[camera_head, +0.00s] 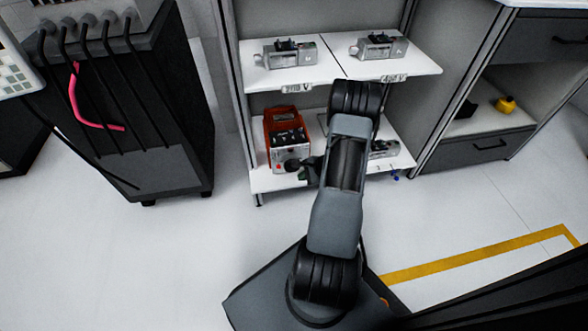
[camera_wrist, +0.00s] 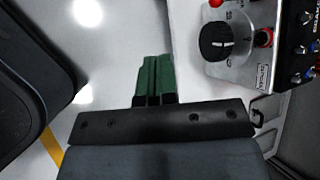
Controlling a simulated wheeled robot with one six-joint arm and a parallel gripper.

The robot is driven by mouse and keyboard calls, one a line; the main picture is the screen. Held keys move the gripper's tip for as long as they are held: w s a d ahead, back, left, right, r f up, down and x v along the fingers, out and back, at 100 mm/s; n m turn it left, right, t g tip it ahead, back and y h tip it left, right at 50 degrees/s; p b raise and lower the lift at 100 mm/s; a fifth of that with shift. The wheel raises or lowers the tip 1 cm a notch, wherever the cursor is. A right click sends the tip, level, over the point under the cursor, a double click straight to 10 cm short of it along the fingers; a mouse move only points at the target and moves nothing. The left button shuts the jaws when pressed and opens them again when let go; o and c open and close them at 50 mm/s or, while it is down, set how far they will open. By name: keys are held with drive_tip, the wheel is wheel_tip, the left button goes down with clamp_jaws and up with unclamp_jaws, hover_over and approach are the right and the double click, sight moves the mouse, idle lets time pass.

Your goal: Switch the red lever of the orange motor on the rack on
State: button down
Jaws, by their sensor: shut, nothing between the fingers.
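The orange motor (camera_head: 275,125) stands on the lower shelf of the rack at the left, its grey front panel facing out. In the wrist view the grey panel (camera_wrist: 243,75) is at the upper right, with a black round dial (camera_wrist: 226,42) and a small red part (camera_wrist: 264,38) beside it that looks like the red lever. Which way it is set I cannot tell. My gripper (camera_wrist: 155,58) has green fingers, shut together and empty, left of the dial and apart from the panel. In the head view my gripper (camera_head: 304,173) is just right of the motor's front.
Two grey devices, one at the left (camera_head: 287,52) and one at the right (camera_head: 379,46), stand on the upper shelf (camera_head: 330,68). Another grey device (camera_head: 384,149) is partly hidden behind my arm on the lower shelf. A black cabinet with cables (camera_head: 120,110) stands left. Open floor lies in front.

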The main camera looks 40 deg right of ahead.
drive_tip(key=shift+s+d+r, duration=0.1)
drive_tip(key=shift+s+r, duration=0.05)
drive_tip(key=shift+s, duration=0.65)
drive_tip(key=shift+s+d+r, duration=0.1)
drive_tip(key=shift+s+r, duration=0.05)
drive_tip(key=shift+s, duration=0.6)
drive_tip(key=shift+r+p, duration=0.1)
drive_tip(key=shift+p, duration=0.2)
drive_tip(key=w+a+r+n+g+p, duration=0.1)
drive_tip(key=a+r+n+p, duration=0.3)
drive_tip(key=r, duration=0.7)
drive_tip(key=w+a+r+n+g+p, duration=0.1)
drive_tip(key=a+r+n+p, duration=0.2)
drive_tip(key=a+r+p, duration=0.55)
drive_tip(key=w+a+r+n+g+p, duration=0.1)
drive_tip(key=w+r+n+p, duration=0.2)
drive_tip(key=r, duration=1.1)
drive_tip(key=s+a+r+n+h+p, duration=0.1)
drive_tip(key=s+a+r+n+p, duration=0.3)
drive_tip(key=r, duration=0.7)
drive_tip(key=s+a+r+n+h+p, duration=0.1)
drive_tip(key=s+a+r+n+p, duration=0.2)
drive_tip(key=r+p, duration=0.6)
drive_tip(key=s+a+r+n+h+p, duration=0.2)
drive_tip(key=s+a+r+n+p, duration=0.2)
drive_tip(key=r, duration=0.9)
drive_tip(key=s+n+p, duration=0.1)
drive_tip(key=p, duration=0.2)
drive_tip(key=shift+a, duration=0.35)
